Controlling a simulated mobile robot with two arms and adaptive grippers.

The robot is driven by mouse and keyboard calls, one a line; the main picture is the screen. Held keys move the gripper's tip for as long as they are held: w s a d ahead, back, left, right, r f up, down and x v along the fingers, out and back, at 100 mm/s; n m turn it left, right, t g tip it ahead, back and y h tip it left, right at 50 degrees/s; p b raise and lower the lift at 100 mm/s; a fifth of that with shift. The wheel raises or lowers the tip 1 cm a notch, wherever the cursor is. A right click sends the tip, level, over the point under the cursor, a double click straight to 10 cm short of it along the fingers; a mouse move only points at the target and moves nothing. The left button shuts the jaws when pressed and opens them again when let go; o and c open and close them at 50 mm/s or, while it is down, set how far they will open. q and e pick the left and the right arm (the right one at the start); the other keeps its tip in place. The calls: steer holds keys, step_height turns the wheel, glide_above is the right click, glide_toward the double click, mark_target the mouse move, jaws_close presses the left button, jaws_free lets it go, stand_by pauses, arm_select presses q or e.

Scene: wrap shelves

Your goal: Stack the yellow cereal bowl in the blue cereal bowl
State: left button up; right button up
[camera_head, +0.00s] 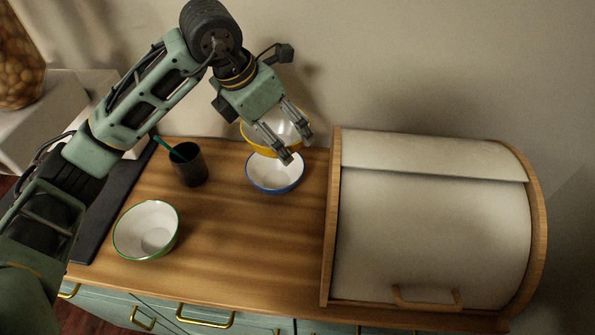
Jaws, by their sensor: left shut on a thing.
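The yellow cereal bowl (262,139), white inside with a yellow outside, is held by my left gripper (297,148). The gripper is shut on the bowl's right side, and its fingers hide part of the bowl. The blue cereal bowl (274,178), white inside with a blue rim and outside, stands upright on the wooden counter. The yellow bowl shows just above and behind the blue bowl in the picture, overlapping its far rim. I cannot tell whether the two bowls touch. My right gripper is not in view.
A white bowl with a green rim (146,230) stands at the front left of the counter (235,245). A dark cup (190,168) with a green utensil stands left of the blue bowl. A large bread box (430,230) fills the right side. The counter's front middle is clear.

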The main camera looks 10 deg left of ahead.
mark_target(251, 131)
arm_select(q)
steer(key=shift+w+a+f, duration=0.45)
steer(key=shift+f, duration=0.3)
steer(key=f, duration=0.2)
steer(key=f+p, duration=0.1)
steer(key=shift+s+a+f, duration=0.15)
steer(key=shift+a+f, duration=0.05)
steer(key=shift+f, duration=0.2)
step_height(251, 131, down, 4)
steer(key=shift+d+r+p, duration=0.15)
steer(key=shift+p, duration=0.25)
steer(key=shift+f, duration=0.25)
steer(key=shift+f+b, duration=0.2)
steer(key=shift+b, duration=0.1)
steer(key=o, duration=1)
steer(key=shift+r+p, duration=0.25)
steer(key=shift+p, duration=0.1)
steer(key=shift+r, duration=0.4)
steer(key=b+v, duration=0.1)
steer(key=v, duration=0.9)
steer(key=shift+f+b, duration=0.1)
steer(key=shift+b, duration=0.2)
steer(key=shift+s+a+r, duration=0.25)
steer(key=shift+s+r, duration=0.05)
steer(key=shift+r, duration=0.35)
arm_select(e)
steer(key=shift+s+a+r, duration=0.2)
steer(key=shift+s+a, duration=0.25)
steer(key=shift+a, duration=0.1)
